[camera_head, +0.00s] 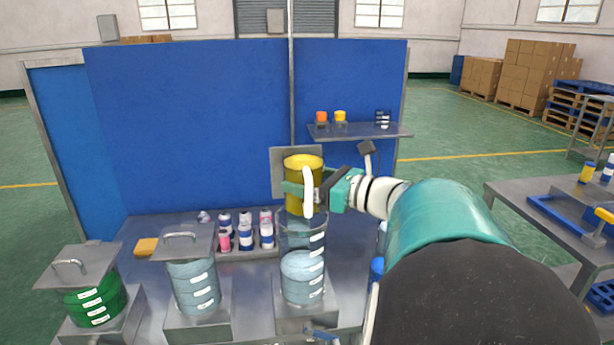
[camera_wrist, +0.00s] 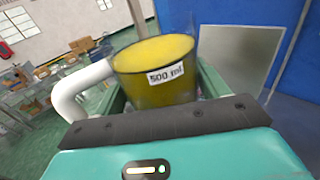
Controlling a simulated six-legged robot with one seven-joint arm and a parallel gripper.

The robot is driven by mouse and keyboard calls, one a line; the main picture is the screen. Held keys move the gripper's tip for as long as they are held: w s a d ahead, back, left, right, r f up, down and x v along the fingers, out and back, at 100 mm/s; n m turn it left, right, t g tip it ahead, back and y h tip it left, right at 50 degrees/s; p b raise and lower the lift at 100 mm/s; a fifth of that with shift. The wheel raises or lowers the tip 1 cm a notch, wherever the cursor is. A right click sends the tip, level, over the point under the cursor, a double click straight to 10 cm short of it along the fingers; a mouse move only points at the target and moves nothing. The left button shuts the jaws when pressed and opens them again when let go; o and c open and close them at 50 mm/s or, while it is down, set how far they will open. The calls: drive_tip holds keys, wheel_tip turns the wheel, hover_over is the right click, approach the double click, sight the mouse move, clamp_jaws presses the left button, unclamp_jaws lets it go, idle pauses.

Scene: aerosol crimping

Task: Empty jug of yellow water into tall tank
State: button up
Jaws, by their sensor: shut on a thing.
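The clear jug (camera_head: 303,167) is largely full of yellow water and has a white handle. In the wrist view the jug (camera_wrist: 158,72) bears a "500 ml" label, and the yellow surface is seen from above. My gripper (camera_head: 317,190) is shut on the jug, with its green fingers around the sides. The jug is about upright, above the tall clear tank (camera_head: 302,235). The tank has no lid and holds pale blue liquid in its lower part. The jug's lower end overlaps the tank's rim in the head view, so the gap cannot be told. No stream shows.
Left of the tall tank stand a lidded tank of pale blue liquid (camera_head: 194,287) and a lidded tank of green liquid (camera_head: 95,300). A rack of bottles (camera_head: 246,235) is behind. A shelf (camera_head: 362,131) and blue panel (camera_head: 190,120) stand at the back.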

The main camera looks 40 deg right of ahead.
sight(317, 173)
drive_tip(key=shift+s+a+r+m, duration=0.15)
drive_tip(key=shift+s+r+m, duration=0.15)
drive_tip(key=shift+r, duration=0.1)
drive_tip(key=shift+s+a+r+m+g, duration=0.25)
drive_tip(key=shift+r+m+g, duration=0.1)
drive_tip(key=shift+m+g, duration=0.3)
drive_tip(key=shift+s+a+r+m+g, duration=0.1)
drive_tip(key=shift+s+r+m+g, duration=0.15)
drive_tip(key=shift+m+g, duration=0.4)
drive_tip(key=shift+s+a+r+m+g, duration=0.1)
drive_tip(key=shift+m+g, duration=0.7)
drive_tip(key=shift+f+m+g, duration=0.8)
drive_tip(key=shift+f, duration=0.05)
drive_tip(key=shift+w+f+m+g+y, duration=0.2)
drive_tip(key=shift+m+g+y, duration=0.1)
drive_tip(key=shift+m+g, duration=0.2)
drive_tip(key=shift+w+f+m+g+y, duration=0.1)
drive_tip(key=shift+f+m+g+y, duration=0.15)
drive_tip(key=shift+m+g, duration=0.2)
drive_tip(key=m+g+y, duration=0.1)
drive_tip(key=w+d+m+g+y, duration=0.1)
drive_tip(key=shift+w+d+f+g, duration=0.15)
drive_tip(key=shift+g, duration=0.2)
drive_tip(key=shift+w+d+r+m+g+y, duration=0.4)
drive_tip(key=shift+w+r+m+g+y, duration=0.15)
drive_tip(key=shift+m, duration=0.2)
drive_tip(key=shift+f, duration=0.15)
